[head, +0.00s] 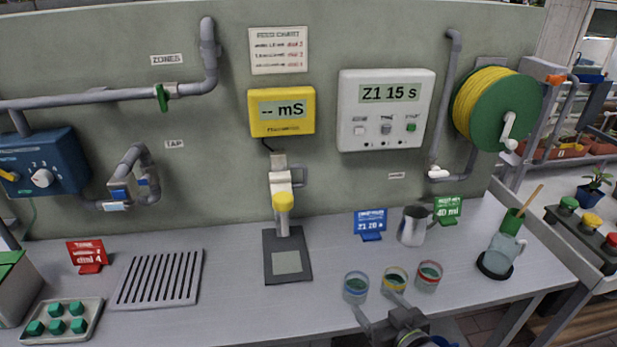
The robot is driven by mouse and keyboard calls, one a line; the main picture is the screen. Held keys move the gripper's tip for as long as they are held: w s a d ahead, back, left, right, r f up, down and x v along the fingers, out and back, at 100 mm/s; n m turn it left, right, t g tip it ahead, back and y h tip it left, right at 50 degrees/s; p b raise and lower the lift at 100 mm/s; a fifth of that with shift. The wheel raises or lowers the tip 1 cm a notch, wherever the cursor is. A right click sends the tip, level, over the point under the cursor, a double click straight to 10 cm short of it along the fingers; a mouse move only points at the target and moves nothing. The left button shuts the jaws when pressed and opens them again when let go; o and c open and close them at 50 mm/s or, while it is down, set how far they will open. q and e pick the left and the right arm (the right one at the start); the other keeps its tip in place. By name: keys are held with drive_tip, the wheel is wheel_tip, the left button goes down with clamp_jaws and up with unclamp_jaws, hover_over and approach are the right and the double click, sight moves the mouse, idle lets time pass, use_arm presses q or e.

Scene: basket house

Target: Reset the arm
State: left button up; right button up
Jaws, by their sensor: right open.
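My right gripper (372,299) is at the bottom centre of the head view, over the front edge of the bench. Its two fingers are apart with nothing seen between them. The fingertips point toward three small cups: a blue-rimmed cup (355,289), a yellow-rimmed cup (396,279) and a red-rimmed cup (428,275). The right fingertip overlaps the front of the yellow-rimmed cup in the picture; I cannot tell if they touch. My left gripper is not in view.
A metal jug (412,228) stands behind the cups. A meter stand (287,263), a slotted rack (158,279) and a tray (92,322) with several green pieces are to the left. A jug (500,255) sits on a black disc at right. The bench front between rack and cups is clear.

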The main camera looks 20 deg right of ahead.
drive_tip(key=s+a+f+g+h, duration=0.1)
drive_tip(key=s+f+g, duration=0.1)
drive_tip(key=s+g, duration=0.5)
drive_tip(key=s+a+f+g, duration=0.1)
drive_tip(key=s+f+g, duration=0.25)
drive_tip(key=s, duration=0.85)
wheel_tip(320, 180, down, 26)
drive_tip(key=d+g, duration=0.2)
drive_tip(key=s+a+f+b, duration=0.1)
drive_tip(key=s+f, duration=1.3)
drive_tip(key=s, duration=0.1)
drive_tip(key=shift+f+g+y, duration=0.4)
drive_tip(key=shift+g, duration=0.05)
drive_tip(key=shift+a, duration=0.1)
